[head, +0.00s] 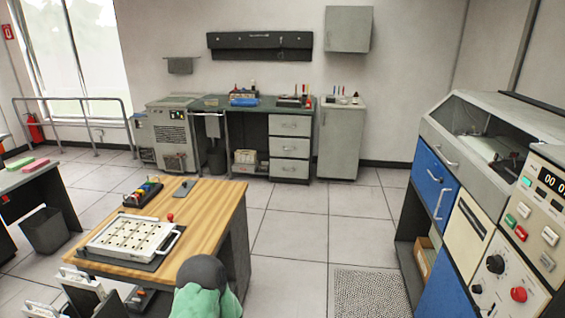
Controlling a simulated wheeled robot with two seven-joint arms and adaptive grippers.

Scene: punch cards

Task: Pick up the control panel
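A white control panel (132,238) with a grid of dark-marked tan cells and raised handles at its sides lies flat on a dark base on the wooden table (215,205). It is at the left of the head view. Neither of my grippers shows in this view, and nothing of mine is seen touching the panel.
A tool holder (143,193), a small grey device (184,188) and a red knob (170,217) are beside the panel. A green shape with a dark round top (207,290) stands at the table's front.

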